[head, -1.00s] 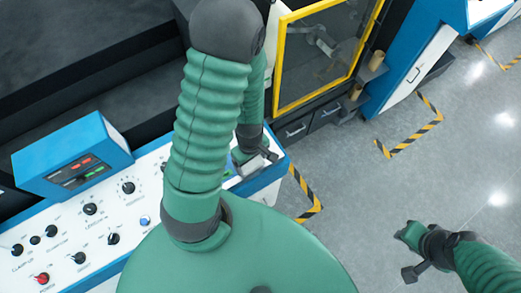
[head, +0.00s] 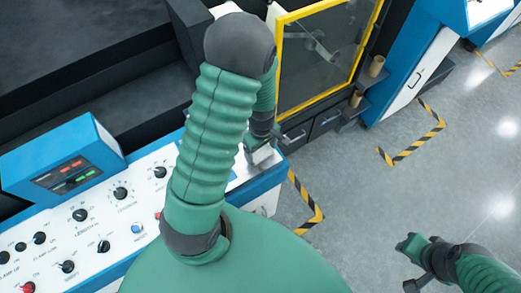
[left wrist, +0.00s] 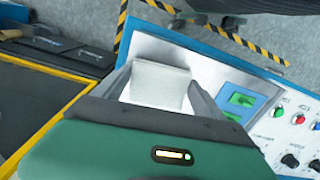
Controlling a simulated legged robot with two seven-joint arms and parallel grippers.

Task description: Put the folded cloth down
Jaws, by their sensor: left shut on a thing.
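The folded cloth (left wrist: 160,86) is a small white pad between the two fingers of my left gripper in the left wrist view. My left gripper (left wrist: 160,92) is shut on it. The cloth is over the bare white end of the control panel (left wrist: 148,46); I cannot tell whether it touches the surface. In the head view my left gripper (head: 262,152) is at the panel's right end, partly hidden by my arm, and the cloth is hard to make out. My right gripper (head: 412,262) is over the floor at the lower right, too unclear to read its fingers.
Green buttons (left wrist: 240,98) and several knobs (left wrist: 290,160) lie along the panel beside the cloth. A blue display box (head: 65,160) stands on the panel's left. A yellow-framed machine door (head: 325,55) is behind. Striped floor markings (head: 412,145) lie on open grey floor.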

